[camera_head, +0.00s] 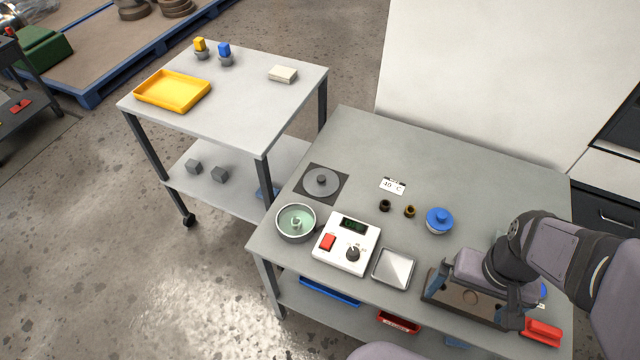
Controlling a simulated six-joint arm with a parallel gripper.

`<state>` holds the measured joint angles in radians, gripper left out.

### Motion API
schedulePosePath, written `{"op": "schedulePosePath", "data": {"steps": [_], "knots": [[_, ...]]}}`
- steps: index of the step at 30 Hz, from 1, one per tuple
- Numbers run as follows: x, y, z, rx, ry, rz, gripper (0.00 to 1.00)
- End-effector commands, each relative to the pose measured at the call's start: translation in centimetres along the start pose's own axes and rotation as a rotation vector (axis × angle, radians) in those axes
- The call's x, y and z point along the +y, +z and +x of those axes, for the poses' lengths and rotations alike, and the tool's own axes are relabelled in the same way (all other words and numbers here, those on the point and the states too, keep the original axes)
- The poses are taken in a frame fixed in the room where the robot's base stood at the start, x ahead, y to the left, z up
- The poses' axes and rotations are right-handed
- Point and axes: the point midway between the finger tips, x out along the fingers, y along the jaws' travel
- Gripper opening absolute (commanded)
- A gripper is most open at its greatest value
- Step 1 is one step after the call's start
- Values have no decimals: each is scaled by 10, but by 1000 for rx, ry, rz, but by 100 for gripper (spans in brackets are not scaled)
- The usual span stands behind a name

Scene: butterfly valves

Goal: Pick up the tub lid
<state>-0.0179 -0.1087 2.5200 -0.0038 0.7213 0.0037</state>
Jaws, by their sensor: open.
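The tub lid, a grey round disc with a small knob (321,181), lies flat on a dark square mat (341,190) at the bench's back left. My gripper (474,298) is at the bench's front right, far to the right of the lid. It is open and hangs over a brown, dark-edged fixture (453,293). My wrist and gripper hide part of the fixture.
Between lid and gripper are a white control box (337,252), a silver square tray (393,268), two small dark rings (385,205), a label card (393,186) and a blue-topped pot (439,219). A red object (542,331) lies front right. The bench's back is clear.

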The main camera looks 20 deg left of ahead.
Motion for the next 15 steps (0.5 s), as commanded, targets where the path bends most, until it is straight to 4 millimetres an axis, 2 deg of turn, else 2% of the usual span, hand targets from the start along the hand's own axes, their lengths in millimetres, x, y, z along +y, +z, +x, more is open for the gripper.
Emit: {"op": "schedulePosePath", "data": {"steps": [5, 8, 11, 15], "knots": [[-19, -52, 7, 36, 4, -57, 100], [-41, -94, 12, 68, 5, -102, 100], [-72, -138, 21, 104, 4, -153, 100], [-125, -192, 35, 156, -4, -224, 100]]}}
